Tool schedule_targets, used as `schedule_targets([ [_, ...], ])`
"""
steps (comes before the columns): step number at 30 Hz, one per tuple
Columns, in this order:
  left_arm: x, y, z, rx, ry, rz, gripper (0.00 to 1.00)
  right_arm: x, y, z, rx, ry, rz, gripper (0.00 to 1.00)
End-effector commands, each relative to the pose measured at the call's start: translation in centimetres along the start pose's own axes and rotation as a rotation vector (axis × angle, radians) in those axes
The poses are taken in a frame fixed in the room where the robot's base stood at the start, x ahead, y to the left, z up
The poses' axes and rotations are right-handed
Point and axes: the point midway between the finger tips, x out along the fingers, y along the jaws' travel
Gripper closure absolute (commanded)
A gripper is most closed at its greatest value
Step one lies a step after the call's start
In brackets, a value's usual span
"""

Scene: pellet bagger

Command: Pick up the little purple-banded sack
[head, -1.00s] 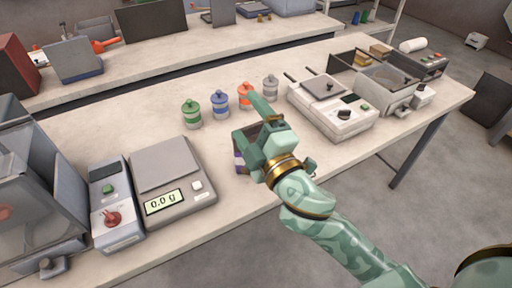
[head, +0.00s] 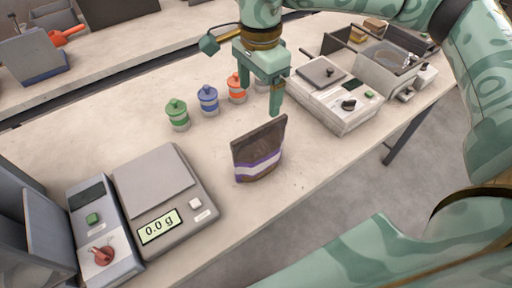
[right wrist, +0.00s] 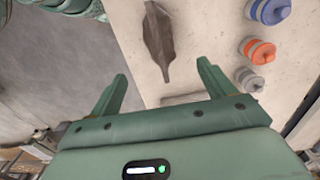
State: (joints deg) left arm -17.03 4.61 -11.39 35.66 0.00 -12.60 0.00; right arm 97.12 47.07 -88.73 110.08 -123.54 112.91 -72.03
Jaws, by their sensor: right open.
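The little purple-banded sack (head: 258,155) stands upright on the bench, dark brown with a purple and white band low on its front. In the right wrist view the sack (right wrist: 158,38) shows from above as a narrow dark shape ahead of the fingers. My right gripper (head: 263,100) is above the bench, just behind and above the sack, with its fingers pointing down. It is open and empty, and its two fingers (right wrist: 162,88) stand wide apart in the right wrist view. The sack is not between them. My left gripper is not in view.
A scale (head: 165,197) reading 0.0 g is left of the sack. Green (head: 177,115), blue (head: 208,100) and orange (head: 237,88) lidded jars stand behind it, with a grey one partly hidden. A white sealer-like machine (head: 335,95) is to the right. The bench's front edge is close.

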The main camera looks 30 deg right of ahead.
Motion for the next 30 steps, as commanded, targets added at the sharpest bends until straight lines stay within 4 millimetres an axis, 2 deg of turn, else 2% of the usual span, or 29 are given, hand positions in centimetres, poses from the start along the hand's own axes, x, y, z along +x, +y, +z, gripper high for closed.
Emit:
schedule_targets([
  [9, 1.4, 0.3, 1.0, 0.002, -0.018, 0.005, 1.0, 7.5, 0.2, -0.2, 0.002, 0.007, 0.009, 0.18],
  [12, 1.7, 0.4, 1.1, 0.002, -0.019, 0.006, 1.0, 9.3, 0.1, -0.2, 0.003, 0.007, 0.007, 0.18],
  [19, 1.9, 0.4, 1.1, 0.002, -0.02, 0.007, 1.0, 11.2, 0.1, -0.2, 0.003, 0.006, 0.004, 0.18],
  [27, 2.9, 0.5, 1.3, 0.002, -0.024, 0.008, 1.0, 15.4, 0.2, -0.4, 0.002, 0.005, 0.006, 0.18],
  [30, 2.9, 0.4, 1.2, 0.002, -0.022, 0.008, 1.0, 15.8, 0.2, -0.5, 0.002, 0.006, 0.003, 0.18],
])
